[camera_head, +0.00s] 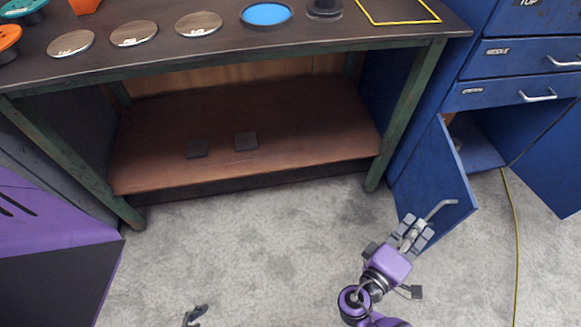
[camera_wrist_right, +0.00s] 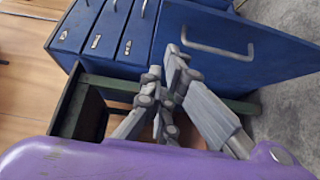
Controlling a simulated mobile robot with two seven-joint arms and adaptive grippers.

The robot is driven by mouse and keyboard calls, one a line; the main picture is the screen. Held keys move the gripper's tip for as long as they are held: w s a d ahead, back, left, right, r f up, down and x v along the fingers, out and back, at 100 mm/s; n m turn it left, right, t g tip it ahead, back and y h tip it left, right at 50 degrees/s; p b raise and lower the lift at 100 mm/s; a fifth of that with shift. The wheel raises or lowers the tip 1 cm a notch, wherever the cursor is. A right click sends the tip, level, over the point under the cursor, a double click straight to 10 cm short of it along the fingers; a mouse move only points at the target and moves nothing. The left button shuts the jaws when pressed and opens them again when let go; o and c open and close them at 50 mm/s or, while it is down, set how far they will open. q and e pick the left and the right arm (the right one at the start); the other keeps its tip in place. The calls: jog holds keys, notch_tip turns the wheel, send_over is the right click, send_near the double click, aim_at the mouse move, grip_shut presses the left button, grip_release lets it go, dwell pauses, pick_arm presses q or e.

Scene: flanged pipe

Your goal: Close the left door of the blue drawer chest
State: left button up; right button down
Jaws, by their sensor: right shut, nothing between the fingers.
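The blue drawer chest (camera_head: 478,98) stands at the right, with its lower compartment partly showing. Its left door (camera_head: 437,172) stands open, swung out toward me, with a grey bar handle (camera_head: 440,208). In the right wrist view the door (camera_wrist_right: 275,52) and handle (camera_wrist_right: 218,48) show beyond the fingers. My right gripper (camera_head: 413,228) is shut and empty, in front of the door's lower part, left of the handle; I cannot tell whether it touches. It also shows in the wrist view (camera_wrist_right: 170,75). A dark tip at the bottom edge seems to be my left gripper (camera_head: 195,316); its jaws are unclear.
The chest's right door (camera_head: 550,160) is also open. A workbench (camera_head: 240,60) with green legs and a brown lower shelf (camera_head: 290,125) stands left of the chest. A yellow cable (camera_head: 516,240) runs along the floor at right. Grey floor in the middle is clear.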

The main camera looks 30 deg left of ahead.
send_near(452, 202)
jog(key=w+a+r, duration=0.2)
jog(key=w+r, duration=0.2)
jog(key=w+d, duration=0.1)
jog(key=w+d+b, duration=0.1)
jog(key=shift+d+r, duration=0.2)
jog(key=shift+d, duration=0.1)
jog(key=shift+w+d, duration=0.1)
jog(key=shift+d, duration=0.25)
jog(key=shift+d, duration=0.15)
